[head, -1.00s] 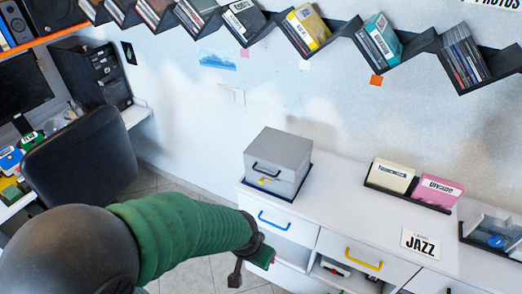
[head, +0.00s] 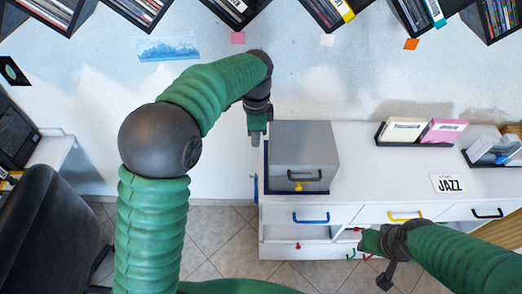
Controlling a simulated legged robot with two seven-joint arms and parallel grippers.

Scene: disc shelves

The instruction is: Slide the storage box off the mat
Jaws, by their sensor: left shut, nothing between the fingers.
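The grey storage box (head: 303,145) stands upright on the left end of the white cabinet top, its dark handle and yellow latch facing me. The dark blue mat (head: 267,168) lies under it, with a thin edge showing at the left and front. My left gripper (head: 256,138) is shut and empty, pointing down just left of the box's far left part. I cannot tell whether it touches the box. My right gripper (head: 366,242) is low in front of the cabinet drawers, away from the box; its fingers are too small to read.
The white cabinet top (head: 360,165) is clear to the right of the box, up to the disc holder (head: 420,141) and the JAZZ card (head: 447,184). Disc shelves (head: 330,12) hang on the wall above. A dark chair (head: 40,235) stands at the left.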

